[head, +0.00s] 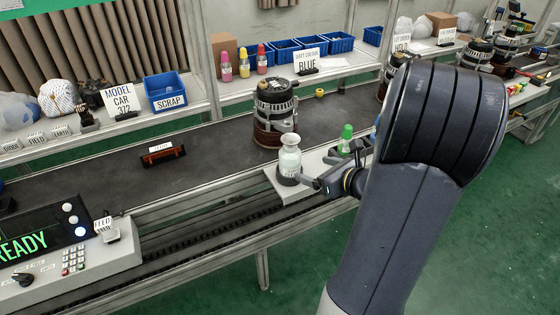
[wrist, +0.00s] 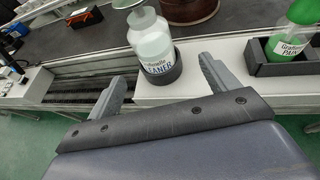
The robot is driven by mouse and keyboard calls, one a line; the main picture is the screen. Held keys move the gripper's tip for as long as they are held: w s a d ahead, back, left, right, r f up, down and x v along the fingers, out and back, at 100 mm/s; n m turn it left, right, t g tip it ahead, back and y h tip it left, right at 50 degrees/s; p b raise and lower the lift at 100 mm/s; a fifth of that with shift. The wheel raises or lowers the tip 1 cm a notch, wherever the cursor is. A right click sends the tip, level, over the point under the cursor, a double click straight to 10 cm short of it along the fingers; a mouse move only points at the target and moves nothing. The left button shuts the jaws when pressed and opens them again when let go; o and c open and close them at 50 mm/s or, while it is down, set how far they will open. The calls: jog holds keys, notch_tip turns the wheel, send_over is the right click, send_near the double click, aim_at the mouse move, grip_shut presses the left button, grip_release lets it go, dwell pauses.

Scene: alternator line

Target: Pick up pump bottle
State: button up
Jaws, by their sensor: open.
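The pump bottle (head: 290,158) is a pale, clear-white bottle, its label partly reading "CLEANER" in the wrist view (wrist: 150,40). It stands upright in a dark round holder (head: 288,180) on a light ledge at the front of the bench; its top is cut off in the wrist view. My gripper (head: 312,182) is open and empty, low beside the bottle on its right in the head view. In the wrist view its two fingers (wrist: 164,68) point toward the bottle, one on either side of the holder's line. No contact shows; the exact gap is hard to tell.
A green bottle (head: 345,140) stands in a dark tray on the same ledge, partly behind my arm. A dark cylindrical alternator assembly (head: 274,108) stands on the belt behind the pump bottle. A control panel (head: 75,245) is at the left front. The belt left of the assembly is mostly clear.

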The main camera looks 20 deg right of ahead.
aim_at(299, 164)
jog(key=x, duration=0.5)
jog(key=shift+a+x, duration=0.2)
jog(key=shift+x, duration=1.15)
jog(key=shift+a+x, duration=0.2)
jog(key=shift+x, duration=1.2)
jog(key=shift+r, duration=0.2)
jog(key=c, duration=1.3)
